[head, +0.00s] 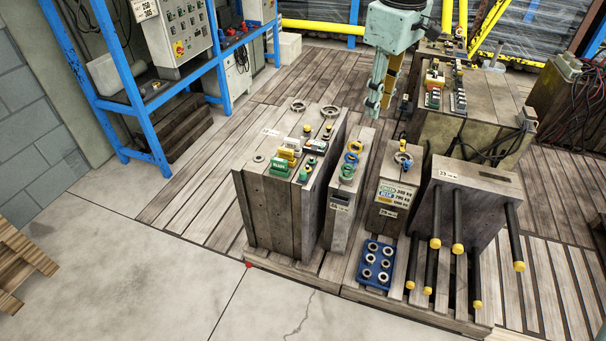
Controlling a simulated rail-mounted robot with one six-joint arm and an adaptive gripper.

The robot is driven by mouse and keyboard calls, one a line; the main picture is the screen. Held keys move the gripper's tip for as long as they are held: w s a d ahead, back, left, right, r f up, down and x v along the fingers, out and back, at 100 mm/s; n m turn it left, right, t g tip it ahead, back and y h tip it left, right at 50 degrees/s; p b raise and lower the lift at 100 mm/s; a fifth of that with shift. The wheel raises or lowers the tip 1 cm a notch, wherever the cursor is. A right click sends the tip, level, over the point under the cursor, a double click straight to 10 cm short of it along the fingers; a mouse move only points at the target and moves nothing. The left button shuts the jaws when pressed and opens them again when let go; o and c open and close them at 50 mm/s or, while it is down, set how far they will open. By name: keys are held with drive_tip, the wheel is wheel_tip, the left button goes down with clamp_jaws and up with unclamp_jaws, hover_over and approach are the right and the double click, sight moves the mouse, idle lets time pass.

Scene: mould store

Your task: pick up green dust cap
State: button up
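A green ring-shaped cap (346,171) sits on top of the narrow grey mould block (341,215), near its front end. A blue ring-shaped piece (351,158) and a yellow one (356,146) sit just behind it. A smaller green piece (303,175) is on the wide mould block (264,215) to the left, next to a green labelled block (279,168). I cannot tell for certain which green piece is the dust cap. My gripper (373,108) hangs pointing down, behind and above these blocks, apart from the caps. Its fingers are seen edge-on, with nothing visibly held.
A block with a sign (394,195) stands right of the narrow one. A mould block with long yellow-tipped rods (457,215) is at right. A blue tray (362,268) of rings lies in front. A blue bench frame (127,110) stands at left.

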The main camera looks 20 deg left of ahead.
drive_tip(key=w+a+f+n+p, duration=0.1)
drive_tip(key=w+a+f+n, duration=0.2)
drive_tip(key=a+f, duration=0.8)
drive_tip(key=w+a+f+n+g+p, duration=0.1)
drive_tip(key=w+a+f+n, duration=0.3)
drive_tip(key=a+f, duration=0.8)
drive_tip(key=shift+w+f+h, duration=0.3)
drive_tip(key=shift+w+f, duration=0.15)
drive_tip(key=shift+w, duration=0.65)
drive_tip(key=b, duration=0.1)
hover_over(303, 172)
drive_tip(key=shift+a+f, duration=0.1)
drive_tip(key=shift+f, duration=4.2)
drive_tip(key=shift+f+b, duration=0.85)
drive_tip(key=shift+f, duration=1.8)
